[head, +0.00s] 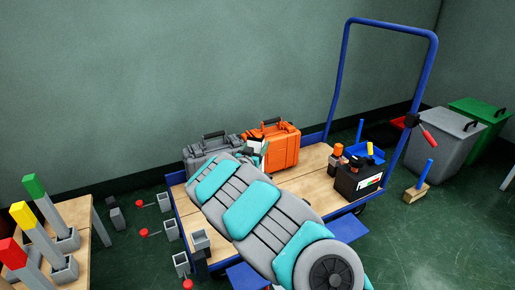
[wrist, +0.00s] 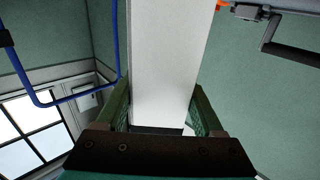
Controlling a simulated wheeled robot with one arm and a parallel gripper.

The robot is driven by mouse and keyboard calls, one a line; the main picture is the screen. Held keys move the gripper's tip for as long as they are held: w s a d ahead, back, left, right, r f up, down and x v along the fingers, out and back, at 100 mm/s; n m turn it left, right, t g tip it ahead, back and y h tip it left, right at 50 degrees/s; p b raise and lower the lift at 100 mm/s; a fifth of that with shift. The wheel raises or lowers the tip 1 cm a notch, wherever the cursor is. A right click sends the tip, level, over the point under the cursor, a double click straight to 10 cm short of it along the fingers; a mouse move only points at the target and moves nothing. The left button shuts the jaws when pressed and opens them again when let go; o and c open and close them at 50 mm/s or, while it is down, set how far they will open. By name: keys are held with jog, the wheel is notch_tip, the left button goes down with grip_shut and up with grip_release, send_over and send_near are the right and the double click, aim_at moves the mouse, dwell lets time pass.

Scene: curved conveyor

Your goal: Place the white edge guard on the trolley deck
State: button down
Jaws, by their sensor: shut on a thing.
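The white edge guard (wrist: 165,60) fills the middle of the wrist view as a long pale strip between my fingers. My gripper (wrist: 160,108) is shut on it. In the head view my arm covers much of the trolley and my gripper (head: 256,142) is at its far end, close to the cases. Only a small white bit of the guard shows there. The trolley deck (head: 305,188) is a wooden board in a blue frame. Part of it is hidden behind my arm.
A grey case (head: 201,160) and an orange case (head: 284,150) stand along the deck's back. A black box (head: 347,186) and a blue bin (head: 366,152) are on its right part. Bare deck shows between the orange case and black box. The blue handle (head: 343,65) rises at right.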

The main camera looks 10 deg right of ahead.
jog(key=w+f, duration=0.3)
jog(key=w, duration=0.1)
jog(key=shift+d+f, duration=0.3)
jog(key=shift+f, duration=0.1)
grip_release()
jog(key=shift+f, duration=0.15)
jog(key=v, duration=1.2)
